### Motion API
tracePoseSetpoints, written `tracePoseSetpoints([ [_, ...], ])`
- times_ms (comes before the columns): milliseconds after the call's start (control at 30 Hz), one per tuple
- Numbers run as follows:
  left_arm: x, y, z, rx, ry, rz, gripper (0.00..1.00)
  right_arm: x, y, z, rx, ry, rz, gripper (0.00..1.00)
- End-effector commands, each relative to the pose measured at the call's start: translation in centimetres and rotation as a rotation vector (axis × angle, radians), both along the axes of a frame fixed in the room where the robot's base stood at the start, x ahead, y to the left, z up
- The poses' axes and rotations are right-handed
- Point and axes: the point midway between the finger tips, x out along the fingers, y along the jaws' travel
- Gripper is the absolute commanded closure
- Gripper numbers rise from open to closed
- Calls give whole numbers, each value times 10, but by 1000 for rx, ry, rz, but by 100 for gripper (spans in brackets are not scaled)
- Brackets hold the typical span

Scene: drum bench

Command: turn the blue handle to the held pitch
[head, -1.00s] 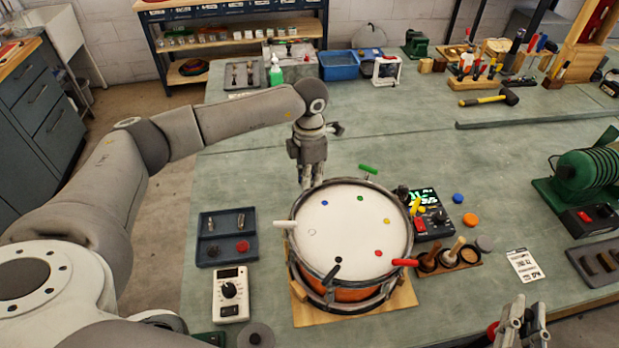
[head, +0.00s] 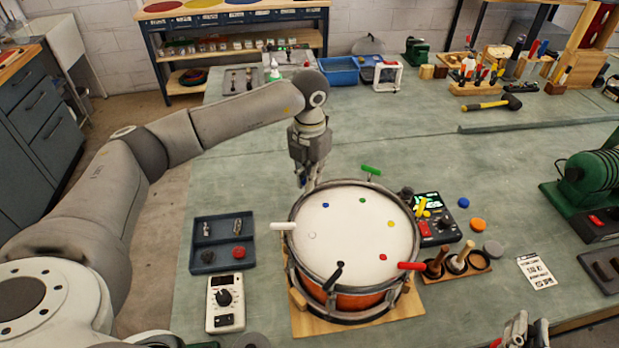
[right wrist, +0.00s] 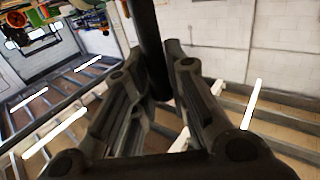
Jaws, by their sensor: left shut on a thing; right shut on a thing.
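The drum (head: 352,240) stands on a wooden board, with coloured T-handles around its rim and matching dots on its white head. The blue handle (head: 302,181) is at the back left rim, mostly hidden by my left gripper (head: 307,182), which points down and is shut on it. A blue dot (head: 326,205) lies on the head near it. My right gripper (head: 522,332) is at the bottom right edge of the head view, away from the drum. In the right wrist view my right gripper (right wrist: 165,95) is shut on a dark rod (right wrist: 152,50).
Green (head: 371,170), white (head: 283,226), black (head: 334,276), red (head: 411,266) and yellow (head: 421,207) handles ring the drum. A lit tuner box (head: 437,222) stands right of it, a parts tray (head: 223,244) and meter (head: 225,302) left.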

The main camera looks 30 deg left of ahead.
Motion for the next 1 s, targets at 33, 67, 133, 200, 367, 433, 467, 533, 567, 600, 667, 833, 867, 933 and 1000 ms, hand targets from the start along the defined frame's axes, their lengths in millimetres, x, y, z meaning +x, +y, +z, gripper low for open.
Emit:
tracePoseSetpoints([
  [33, 2, 1, 3, -1, -7, 6, 100, 0, 0, 0, 0, -1, 0, 100],
  [67, 2, 0, 3, -1, -7, 7, 100, 0, 0, 0, 0, -1, 0, 100],
  [133, 2, 0, 3, -1, -7, 8, 100, 0, 0, 0, 0, -1, 0, 100],
  [200, 2, 1, 3, -1, -7, 8, 100, 0, 0, 0, 0, -1, 0, 100],
  [367, 2, 1, 3, -1, -8, 7, 100, 0, 0, 0, 0, -1, 0, 100],
  [433, 2, 1, 3, 0, -8, 7, 85, 0, 0, 0, 0, -1, 0, 100],
  [467, 2, 1, 3, 0, -8, 7, 81, 0, 0, 0, 0, -1, 0, 100],
  [533, 2, 0, 3, 0, -6, 6, 72, 0, 0, 0, 0, -1, 0, 100],
  [567, 2, 0, 3, 0, -6, 6, 68, 0, 0, 0, 0, -1, 0, 100],
  [600, 1, 0, 2, -1, -5, 6, 68, 0, 0, 0, 0, -1, 0, 100],
  [667, 1, 0, 2, -1, -4, 6, 68, 0, 0, 0, 0, -1, 0, 100],
  [833, 1, 0, 1, 0, -3, 5, 68, 0, 0, 0, 0, -1, 0, 100],
  [867, 1, 0, 2, 0, -3, 5, 68, 0, 0, 0, 0, -1, 0, 100],
  [933, 1, 0, 5, -1, -4, 5, 68, 0, 0, 0, 0, -1, 0, 100],
  [1000, 1, 0, 12, -1, -5, 5, 68, 0, 0, 0, 0, -1, 0, 100],
])
